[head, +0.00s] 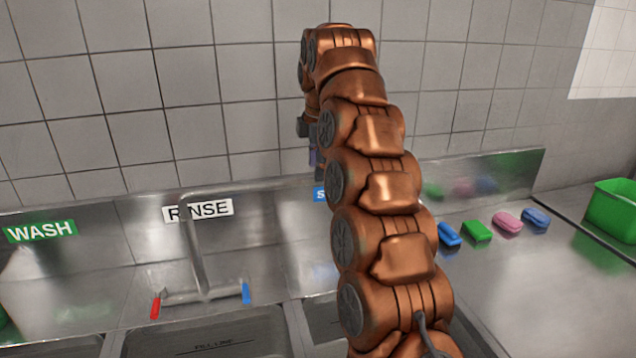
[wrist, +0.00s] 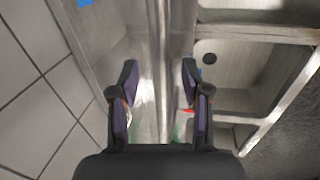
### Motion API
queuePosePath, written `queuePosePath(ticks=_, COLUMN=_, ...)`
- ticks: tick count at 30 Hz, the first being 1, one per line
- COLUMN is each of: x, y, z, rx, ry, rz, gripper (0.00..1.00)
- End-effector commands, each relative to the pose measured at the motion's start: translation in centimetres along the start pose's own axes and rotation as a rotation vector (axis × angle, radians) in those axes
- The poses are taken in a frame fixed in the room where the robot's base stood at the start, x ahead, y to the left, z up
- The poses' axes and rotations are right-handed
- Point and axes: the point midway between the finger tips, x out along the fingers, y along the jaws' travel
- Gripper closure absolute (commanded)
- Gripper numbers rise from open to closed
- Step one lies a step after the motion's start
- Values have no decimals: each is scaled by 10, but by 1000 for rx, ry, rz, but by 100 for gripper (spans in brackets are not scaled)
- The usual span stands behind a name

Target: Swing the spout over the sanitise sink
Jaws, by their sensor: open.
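The grey metal spout (head: 250,187) rises from the tap behind the rinse sink (head: 215,335). Its upper arm runs right along the wall, and its far end is hidden behind my arm. The sanitise sink (head: 322,322) is right of the rinse sink, mostly covered by my arm; only a corner of its blue sign (head: 319,194) shows. My gripper (head: 314,155) is partly hidden at the wall. In the wrist view my gripper (wrist: 160,78) is open, and the spout (wrist: 158,40) appears to run between its fingers. I cannot tell whether they touch it.
The tap has a red lever (head: 155,307) and a blue lever (head: 246,292). The WASH sign (head: 41,230) and RINSE sign (head: 198,210) are on the splashback. Several coloured sponges (head: 477,231) lie on the right counter beside a green bin (head: 614,212). The tiled wall stands close behind.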

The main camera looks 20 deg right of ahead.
Motion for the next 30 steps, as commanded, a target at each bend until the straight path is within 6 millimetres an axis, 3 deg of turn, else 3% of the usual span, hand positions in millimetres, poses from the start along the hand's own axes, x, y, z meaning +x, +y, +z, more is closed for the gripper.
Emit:
queuePosePath(ticks=6, x=22, y=-1, z=0, rx=0, ry=1, rz=-2, gripper=53)
queuePosePath(ticks=18, x=26, y=0, z=0, rx=0, ry=1, rz=1, gripper=54)
queuePosePath(ticks=30, x=26, y=0, z=0, rx=1, ry=1, rz=1, gripper=95)
